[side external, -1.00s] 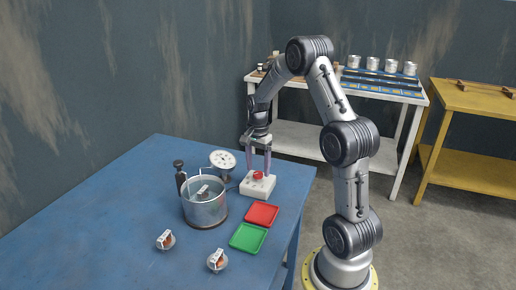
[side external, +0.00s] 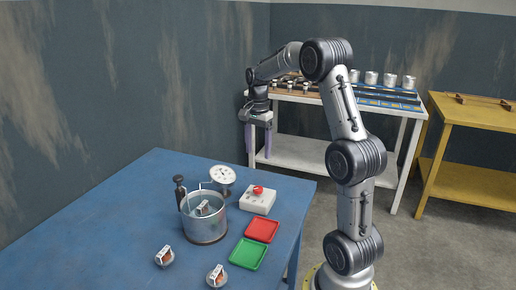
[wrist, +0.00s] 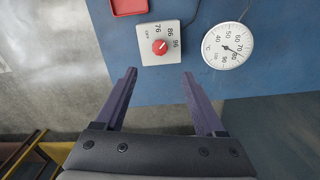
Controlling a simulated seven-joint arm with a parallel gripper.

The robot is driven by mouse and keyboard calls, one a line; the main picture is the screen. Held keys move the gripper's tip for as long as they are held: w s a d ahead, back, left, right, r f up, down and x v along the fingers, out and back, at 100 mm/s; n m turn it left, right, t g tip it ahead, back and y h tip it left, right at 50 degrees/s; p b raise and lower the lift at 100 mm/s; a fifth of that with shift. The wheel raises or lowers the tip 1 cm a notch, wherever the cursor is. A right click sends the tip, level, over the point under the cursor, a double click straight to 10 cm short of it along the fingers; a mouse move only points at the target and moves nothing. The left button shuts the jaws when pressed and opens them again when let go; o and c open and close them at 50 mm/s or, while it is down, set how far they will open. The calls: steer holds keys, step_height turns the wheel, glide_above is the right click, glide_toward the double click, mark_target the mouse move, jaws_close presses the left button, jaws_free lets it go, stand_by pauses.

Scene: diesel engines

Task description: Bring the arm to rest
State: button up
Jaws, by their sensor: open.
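My gripper (side external: 258,145) is raised above the back edge of the blue table in the side view, pointing down. Its two purple fingers are apart with nothing between them, and the wrist view (wrist: 158,92) shows the same. Below and in front of it is a white control box with a red knob (side external: 258,200). The box also shows in the wrist view (wrist: 150,52), with the numbers 76, 86 and 96 around the knob. The gripper is clear of the box.
A metal pot (side external: 205,219) holding a small part stands on the blue table (side external: 110,215), with a round dial (side external: 222,174) behind it. Red (side external: 262,230) and green (side external: 248,254) trays and two small parts lie nearer. A white bench (side external: 310,150) and yellow bench (side external: 470,110) stand behind.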

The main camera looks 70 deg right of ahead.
steer(key=s+a+r+n+t+h, duration=0.15)
steer(key=a+r+n, duration=0.35)
steer(key=a, duration=0.5)
steer(key=s+a+r+n+t+y, duration=0.1)
steer(key=a+r+n+t, duration=0.1)
steer(key=a+r, duration=0.6)
steer(key=s+a+f+n+t, duration=0.2)
steer(key=s+a+f+n, duration=0.6)
steer(key=s+a+n, duration=0.2)
steer(key=s+n, duration=0.2)
steer(key=n, duration=0.1)
steer(key=shift+s+a+f, duration=0.15)
steer(key=shift+s+a, duration=0.1)
steer(key=shift+s, duration=0.05)
